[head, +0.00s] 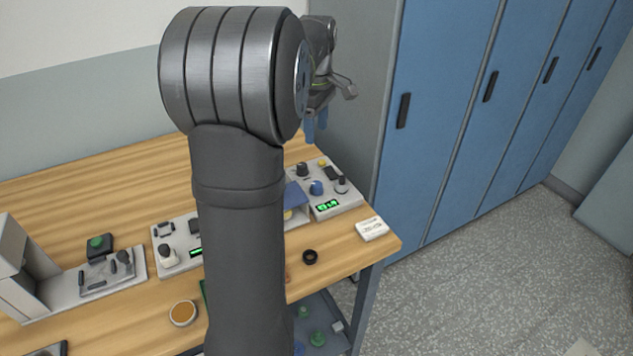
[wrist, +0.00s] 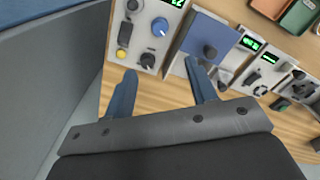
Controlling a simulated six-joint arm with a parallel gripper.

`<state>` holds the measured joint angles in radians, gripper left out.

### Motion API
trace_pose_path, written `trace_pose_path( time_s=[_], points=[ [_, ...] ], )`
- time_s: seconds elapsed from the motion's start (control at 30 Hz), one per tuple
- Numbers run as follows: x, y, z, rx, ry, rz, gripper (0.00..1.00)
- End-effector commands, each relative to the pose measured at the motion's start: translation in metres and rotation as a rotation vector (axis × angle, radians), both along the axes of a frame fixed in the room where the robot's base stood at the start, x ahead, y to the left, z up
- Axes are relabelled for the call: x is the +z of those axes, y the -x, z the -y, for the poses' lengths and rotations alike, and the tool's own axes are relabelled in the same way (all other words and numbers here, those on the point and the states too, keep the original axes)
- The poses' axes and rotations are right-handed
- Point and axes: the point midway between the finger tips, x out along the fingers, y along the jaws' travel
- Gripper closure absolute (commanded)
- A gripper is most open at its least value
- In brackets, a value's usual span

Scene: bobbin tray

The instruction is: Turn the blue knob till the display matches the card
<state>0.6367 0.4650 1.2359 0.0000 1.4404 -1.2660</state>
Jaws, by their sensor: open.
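The blue knob (head: 316,187) sits on a light grey panel (head: 350,200) at the right end of the bench. It also shows in the wrist view (wrist: 160,26). A small display (head: 327,206) with green digits is on the same panel, in front of the knob; its digits are too small to read surely. The white card (head: 371,229) lies on the bench near its right front corner, its writing too small to read. My gripper (head: 316,126) is above and behind the panel. In the wrist view its blue fingers (wrist: 160,70) are apart, with nothing between them, short of the knob.
The panel also has black knobs (wrist: 148,60) and a yellow button (wrist: 121,54). A blue box-like unit (wrist: 203,38) with a dark knob stands beside it. Other panels (head: 178,246) line the bench. A black ring (head: 310,256) lies in front. Blue lockers (head: 450,110) stand close right.

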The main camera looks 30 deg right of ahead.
Motion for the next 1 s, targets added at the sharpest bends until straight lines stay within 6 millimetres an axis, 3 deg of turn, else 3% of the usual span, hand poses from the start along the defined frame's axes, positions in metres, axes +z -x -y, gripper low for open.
trace_pose_path(
  time_s=[0.27,0.8,1.0],
  points=[
    [-0.022,0.000,0.000,-0.042,-0.003,-0.003,0.48],
    [-0.137,0.001,0.000,-0.039,-0.003,-0.003,0.48],
    [-0.164,0.000,0.000,-0.039,-0.001,-0.002,0.48]
  ],
)
